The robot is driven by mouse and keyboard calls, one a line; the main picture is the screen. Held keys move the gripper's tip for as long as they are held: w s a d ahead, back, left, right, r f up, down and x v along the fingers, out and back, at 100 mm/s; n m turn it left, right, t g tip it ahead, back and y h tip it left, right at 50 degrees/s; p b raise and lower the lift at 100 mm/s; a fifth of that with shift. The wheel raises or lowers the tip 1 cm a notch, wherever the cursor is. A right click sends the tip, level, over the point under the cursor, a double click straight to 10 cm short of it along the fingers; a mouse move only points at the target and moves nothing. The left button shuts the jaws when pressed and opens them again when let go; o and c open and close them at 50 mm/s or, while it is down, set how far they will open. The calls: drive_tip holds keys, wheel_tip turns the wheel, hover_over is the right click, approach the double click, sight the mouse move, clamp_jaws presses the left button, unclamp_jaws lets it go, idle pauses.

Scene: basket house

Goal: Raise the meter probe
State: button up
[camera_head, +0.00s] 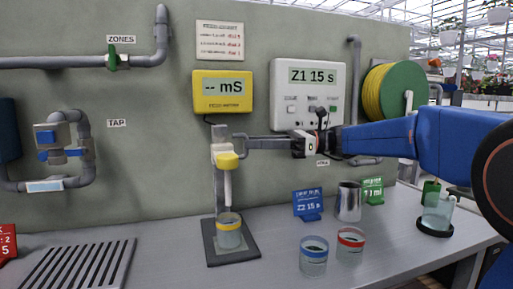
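The meter probe (228,187) is a pale upright rod with a yellow grip (227,161) near its top, on a grey stand (219,195). Its lower end reaches down to the mouth of a yellow-banded cup (229,235) on the stand's dark base. Whether the tip is in the liquid is hard to see. My gripper (242,146) reaches in from the right, its fingertips just right of and slightly above the yellow grip. The fingers are small and seen from the side, so their gap and any contact are unclear. The yellow meter (223,92) on the wall reads "-- mS".
Right of the stand are a blue-banded cup (314,256), a red-banded cup (350,245), a blue sign (308,204), a metal beaker (348,202) and a bottle (437,212). A slatted drain (78,265) lies left. Pipes and a control box (307,93) are on the wall.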

drive_tip(key=shift+f, duration=0.15)
drive_tip(key=shift+d, duration=0.1)
drive_tip(key=w+d, duration=0.1)
drive_tip(key=d, duration=1.6)
drive_tip(key=shift+w, duration=0.25)
drive_tip(key=shift+d, duration=0.1)
